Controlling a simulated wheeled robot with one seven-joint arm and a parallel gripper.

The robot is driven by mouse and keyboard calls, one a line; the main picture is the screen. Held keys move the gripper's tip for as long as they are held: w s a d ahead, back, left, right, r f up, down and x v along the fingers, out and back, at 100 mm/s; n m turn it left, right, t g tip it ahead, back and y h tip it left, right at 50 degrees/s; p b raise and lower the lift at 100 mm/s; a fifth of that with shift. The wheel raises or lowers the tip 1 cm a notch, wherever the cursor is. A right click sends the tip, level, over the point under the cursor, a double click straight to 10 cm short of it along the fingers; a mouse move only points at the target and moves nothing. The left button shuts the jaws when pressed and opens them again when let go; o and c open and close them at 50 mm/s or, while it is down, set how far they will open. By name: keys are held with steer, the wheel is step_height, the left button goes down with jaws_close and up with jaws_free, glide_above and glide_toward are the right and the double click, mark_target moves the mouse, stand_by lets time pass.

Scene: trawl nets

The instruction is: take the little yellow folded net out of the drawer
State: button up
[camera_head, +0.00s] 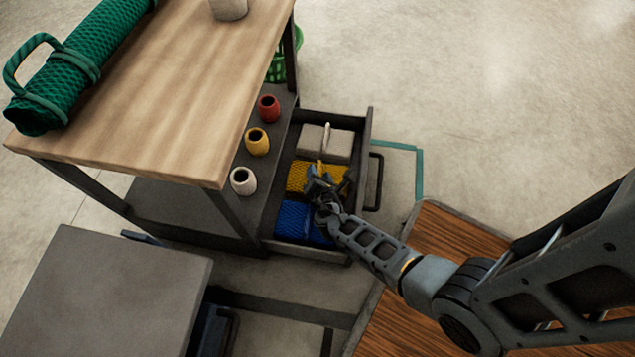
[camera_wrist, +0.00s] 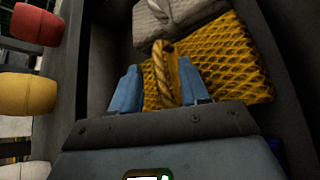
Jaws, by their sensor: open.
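The yellow folded net (camera_head: 299,177) lies in the open drawer (camera_head: 363,137), between a grey folded net and a blue one. It also shows in the wrist view (camera_wrist: 228,62), with a twisted rope loop (camera_wrist: 161,72) standing up from it. My gripper (camera_head: 325,180) is over the yellow net inside the drawer. In the wrist view its two blue fingers (camera_wrist: 158,88) are apart, one on each side of the rope loop. I cannot tell whether they touch the rope. My gripper hides part of the yellow net.
A grey folded net (camera_head: 312,139) lies at the drawer's back and a blue net (camera_head: 293,220) at its front. Red (camera_head: 269,108), yellow (camera_head: 257,141) and white (camera_head: 243,181) spools stand on the shelf left of the drawer. The wooden tabletop (camera_head: 170,80) overhangs that shelf.

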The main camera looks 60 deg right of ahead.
steer(key=shift+c, duration=0.2)
jaws_close()
steer(key=shift+f, duration=0.1)
stand_by(1.2)
